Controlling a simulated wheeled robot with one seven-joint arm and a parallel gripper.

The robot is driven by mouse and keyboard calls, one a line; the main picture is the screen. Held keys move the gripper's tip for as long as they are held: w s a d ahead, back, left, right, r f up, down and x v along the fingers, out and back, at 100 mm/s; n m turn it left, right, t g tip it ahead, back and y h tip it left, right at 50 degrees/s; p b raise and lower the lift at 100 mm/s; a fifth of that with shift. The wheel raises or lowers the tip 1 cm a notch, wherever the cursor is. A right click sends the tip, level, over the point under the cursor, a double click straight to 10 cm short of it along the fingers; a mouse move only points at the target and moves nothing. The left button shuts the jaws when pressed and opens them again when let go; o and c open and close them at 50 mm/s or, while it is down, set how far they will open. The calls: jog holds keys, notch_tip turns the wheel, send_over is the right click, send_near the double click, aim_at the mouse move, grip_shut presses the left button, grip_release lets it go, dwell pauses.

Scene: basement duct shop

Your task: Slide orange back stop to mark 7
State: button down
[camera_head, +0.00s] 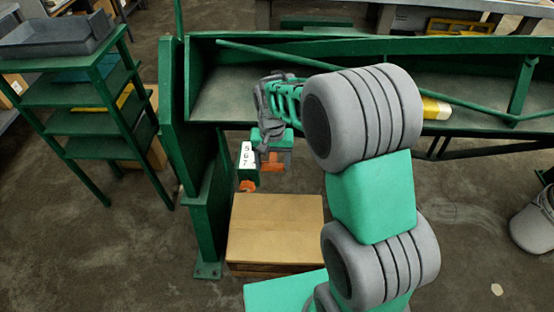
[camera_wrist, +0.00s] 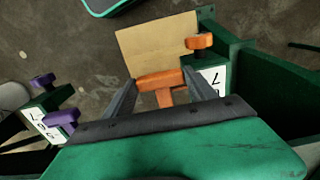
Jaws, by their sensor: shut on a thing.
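The orange back stop (camera_wrist: 161,79) is between my gripper's two fingers (camera_wrist: 160,88), and my gripper is shut on it. In the head view the orange stop (camera_head: 273,161) shows only in part below my gripper (camera_head: 274,150). A white number plate (camera_head: 246,155) with 5, 6 and 7 sits on a green bar just left of it. In the wrist view the plate (camera_wrist: 213,80) shows the 7 nearest the bar's end, with lower numbers partly hidden. An orange knob (camera_head: 247,185) is at that end. Which mark the stop lines up with is unclear.
In the wrist view, purple knobs (camera_wrist: 62,118) and a second number plate (camera_wrist: 41,124) are at left. A cardboard box (camera_head: 275,228) stands on the floor below the bar. A green post (camera_head: 210,215) and shelf rack (camera_head: 90,105) stand left. Open floor lies at right.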

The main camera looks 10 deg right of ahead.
jog(key=shift+c, duration=2.4)
grip_release()
jog(key=shift+s+a, duration=0.1)
jog(key=shift+s, duration=0.2)
jog(key=shift+o, duration=1)
jog(key=shift+w, duration=0.1)
notch_tip(320, 180, up, 8)
jog(key=shift+f+b, duration=0.1)
jog(key=shift+b, duration=0.25)
